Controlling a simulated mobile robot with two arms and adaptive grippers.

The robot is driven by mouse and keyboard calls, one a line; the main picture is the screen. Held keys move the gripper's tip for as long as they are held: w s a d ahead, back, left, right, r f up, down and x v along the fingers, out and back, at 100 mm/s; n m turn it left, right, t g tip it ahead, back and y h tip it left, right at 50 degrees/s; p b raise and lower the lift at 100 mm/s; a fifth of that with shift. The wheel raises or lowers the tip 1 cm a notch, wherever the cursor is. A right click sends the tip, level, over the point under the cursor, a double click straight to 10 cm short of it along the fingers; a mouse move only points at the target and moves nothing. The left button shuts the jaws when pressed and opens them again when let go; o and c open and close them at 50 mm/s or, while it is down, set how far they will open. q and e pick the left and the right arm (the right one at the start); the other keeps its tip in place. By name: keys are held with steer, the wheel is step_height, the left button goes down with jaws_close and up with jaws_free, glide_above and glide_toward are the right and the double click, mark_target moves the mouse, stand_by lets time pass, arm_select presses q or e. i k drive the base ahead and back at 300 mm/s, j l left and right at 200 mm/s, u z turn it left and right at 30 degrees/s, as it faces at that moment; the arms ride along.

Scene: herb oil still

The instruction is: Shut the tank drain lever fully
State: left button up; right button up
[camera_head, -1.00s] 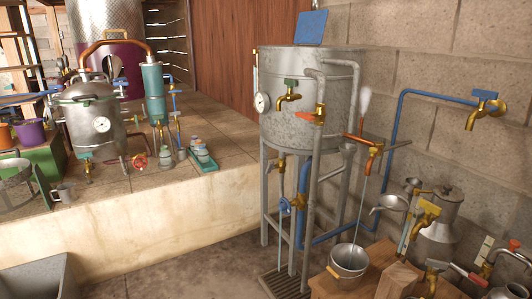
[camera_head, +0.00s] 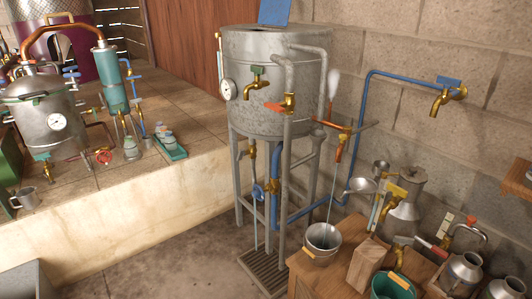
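A grey metal tank (camera_head: 268,85) stands on legs in the middle. Under its left side is a small brass valve (camera_head: 251,150), with a thin pale line, perhaps water, running down below it toward a floor grate (camera_head: 262,272). A blue-handled valve (camera_head: 260,190) sits lower, among the legs. An orange-handled tap (camera_head: 340,142) is on the right, with a thin stream below it reaching a metal bucket (camera_head: 322,240). The tank front has a green-handled tap (camera_head: 257,78) and an orange-handled valve (camera_head: 285,104). I cannot tell for sure which is the drain lever. Neither gripper is in view.
A wooden bench (camera_head: 335,278) with funnels, cans, taps and a green bucket (camera_head: 393,286) stands at the right. A raised tiled ledge (camera_head: 125,195) with a still pot (camera_head: 42,125) fills the left. The floor (camera_head: 185,262) in front is clear.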

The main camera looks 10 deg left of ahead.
mark_target(241, 154)
steer(key=i+j+z, duration=0.15)
steer(key=j, duration=0.2)
steer(key=i+j+z, duration=0.1)
steer(key=j, duration=0.3)
steer(key=i+j+z, duration=0.15)
steer(key=j, duration=0.2)
steer(key=i+j+z, duration=0.1)
steer(key=j, duration=0.3)
steer(key=j+z, duration=0.15)
steer(key=j, duration=0.25)
steer(key=i, duration=0.05)
